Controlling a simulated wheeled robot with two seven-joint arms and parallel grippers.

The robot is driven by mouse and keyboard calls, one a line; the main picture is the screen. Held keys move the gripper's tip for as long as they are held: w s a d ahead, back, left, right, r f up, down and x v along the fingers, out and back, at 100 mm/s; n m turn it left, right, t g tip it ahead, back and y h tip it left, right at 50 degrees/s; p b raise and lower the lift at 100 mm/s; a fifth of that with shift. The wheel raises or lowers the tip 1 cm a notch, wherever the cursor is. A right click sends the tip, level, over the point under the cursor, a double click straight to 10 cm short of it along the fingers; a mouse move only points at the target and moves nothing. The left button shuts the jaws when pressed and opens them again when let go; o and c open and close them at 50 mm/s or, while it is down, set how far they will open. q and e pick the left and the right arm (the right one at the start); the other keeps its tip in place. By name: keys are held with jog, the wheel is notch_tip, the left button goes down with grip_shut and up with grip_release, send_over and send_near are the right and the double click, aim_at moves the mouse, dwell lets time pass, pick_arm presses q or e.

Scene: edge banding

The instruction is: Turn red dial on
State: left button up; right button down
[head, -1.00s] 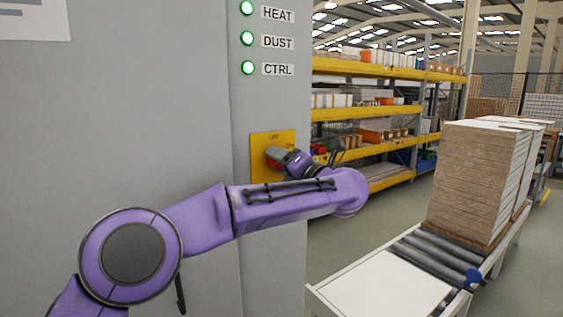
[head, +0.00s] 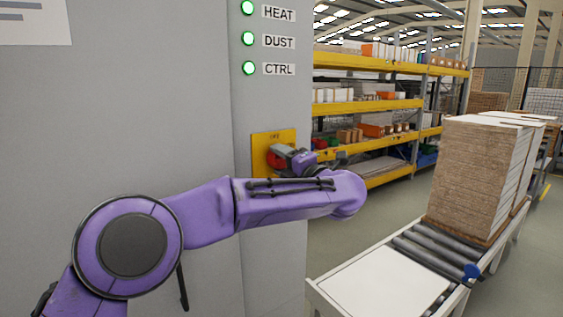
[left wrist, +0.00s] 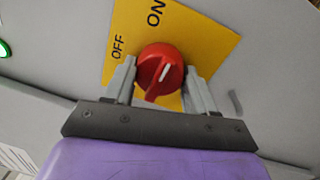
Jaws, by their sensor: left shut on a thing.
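The red dial (left wrist: 160,68) sits on a yellow plate (left wrist: 205,38) marked OFF and ON. In the left wrist view its white mark points up and slightly right, nearer the ON label than the OFF label. My left gripper (left wrist: 160,86) is shut on the dial, with one grey finger on each side. In the head view, the left gripper (head: 277,156) is at the yellow plate (head: 260,142) on the grey cabinet, and a little red of the dial shows beside it. The gripper hides part of the plate. My right gripper is not in view.
The grey cabinet (head: 130,100) fills the left side. Green lamps (head: 249,40) labelled HEAT, DUST and CTRL glow above the plate. A roller conveyor (head: 430,250) with stacked boards (head: 475,180) stands at the right, with yellow shelving (head: 370,107) behind.

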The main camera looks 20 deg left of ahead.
pick_arm(q)
jog(key=shift+r, duration=0.1)
jog(key=o, duration=1)
jog(key=shift+o, duration=0.2)
jog(key=shift+s+d+f, duration=0.15)
jog(key=shift+d+f, duration=0.05)
jog(key=shift+d, duration=0.05)
jog(key=b+v, duration=0.4)
jog(key=v, duration=0.5)
jog(key=shift+s+d, duration=0.25)
jog(key=shift+d, duration=0.1)
